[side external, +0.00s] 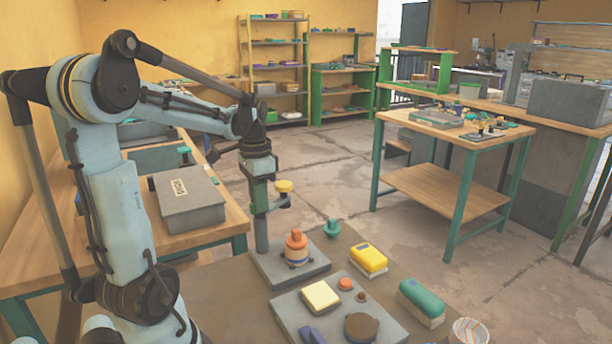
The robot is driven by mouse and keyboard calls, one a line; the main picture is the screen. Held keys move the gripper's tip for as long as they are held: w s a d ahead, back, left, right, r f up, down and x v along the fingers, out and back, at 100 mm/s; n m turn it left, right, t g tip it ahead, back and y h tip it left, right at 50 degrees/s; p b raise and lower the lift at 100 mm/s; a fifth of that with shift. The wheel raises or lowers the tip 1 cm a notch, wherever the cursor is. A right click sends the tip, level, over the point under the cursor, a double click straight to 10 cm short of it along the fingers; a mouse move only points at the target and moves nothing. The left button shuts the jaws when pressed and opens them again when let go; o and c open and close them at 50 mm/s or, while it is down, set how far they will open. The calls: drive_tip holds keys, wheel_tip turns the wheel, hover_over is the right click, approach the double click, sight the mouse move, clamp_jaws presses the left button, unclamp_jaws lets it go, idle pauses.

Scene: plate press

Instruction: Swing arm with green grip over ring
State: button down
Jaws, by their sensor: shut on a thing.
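The press has a grey base plate (315,272) and an upright grey post (262,236). An orange-topped round piece (296,243) with a pale band sits on the base plate; any ring around its foot is too small to make out. My gripper (259,203) is beside the post's upper part and hides the post's top. It is shut on what looks like the green grip (259,190), mostly covered by the jaws. A yellow knob (284,186) on a short dark arm stands out to the right of the gripper. A separate green knob (331,228) stands to the right of the base.
A grey tray (385,318) in front carries a cream block, a brown disc and small parts. A yellow block (369,259), a green block (421,300) and a striped cup (469,331) stand to the right. A grey box (188,203) sits on the left bench.

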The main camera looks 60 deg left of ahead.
drive_tip(key=shift+m, duration=0.3)
drive_tip(key=m, duration=0.3)
drive_tip(key=shift+m, duration=0.3)
drive_tip(key=m, duration=0.3)
drive_tip(key=shift+m, duration=0.3)
drive_tip(key=m, duration=0.3)
drive_tip(key=shift+m, duration=2.1)
drive_tip(key=c, duration=1.1)
unclamp_jaws()
